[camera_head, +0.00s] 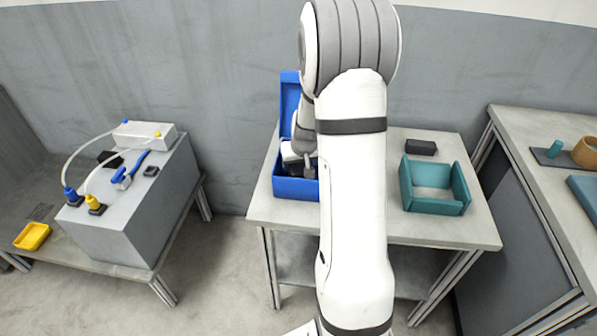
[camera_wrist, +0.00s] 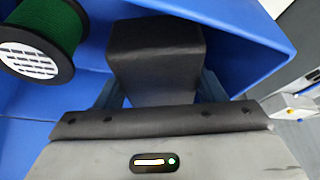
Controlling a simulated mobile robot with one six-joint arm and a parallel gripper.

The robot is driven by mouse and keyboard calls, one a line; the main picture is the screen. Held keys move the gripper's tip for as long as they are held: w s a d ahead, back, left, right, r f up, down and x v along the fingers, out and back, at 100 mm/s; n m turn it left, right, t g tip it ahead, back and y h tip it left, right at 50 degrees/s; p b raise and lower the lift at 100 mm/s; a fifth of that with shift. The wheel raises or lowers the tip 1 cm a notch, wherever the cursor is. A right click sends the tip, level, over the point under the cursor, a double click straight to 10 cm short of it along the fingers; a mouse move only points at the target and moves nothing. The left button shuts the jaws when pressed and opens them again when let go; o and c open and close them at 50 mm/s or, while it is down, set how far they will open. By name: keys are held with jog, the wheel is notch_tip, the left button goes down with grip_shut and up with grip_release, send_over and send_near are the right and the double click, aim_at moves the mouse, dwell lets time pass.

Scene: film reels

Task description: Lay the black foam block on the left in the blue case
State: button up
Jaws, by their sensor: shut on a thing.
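The blue case (camera_head: 296,189) stands open on the middle table, its lid (camera_head: 289,98) raised at the back. My gripper (camera_head: 306,170) reaches down into the case. In the wrist view my gripper (camera_wrist: 158,92) is shut on a black foam block (camera_wrist: 155,50), with one finger on each side of it. The block is within the blue walls of the case (camera_wrist: 240,38). Whether it touches the case floor is hidden. A green reel (camera_wrist: 52,25) with a white slotted face is in the case, to the left of the block and apart from it.
A second dark block (camera_head: 421,147) lies on the table (camera_head: 395,228) behind an open teal box (camera_head: 436,207). My arm hides the table's middle. A grey cabinet (camera_head: 120,225) with cables stands at left. A side table with a brown ring (camera_head: 586,151) is at right.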

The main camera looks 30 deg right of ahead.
jog(key=shift+f, duration=1.4)
jog(key=shift+f+b, duration=0.15)
jog(key=shift+b, duration=0.25)
jog(key=o, duration=0.7)
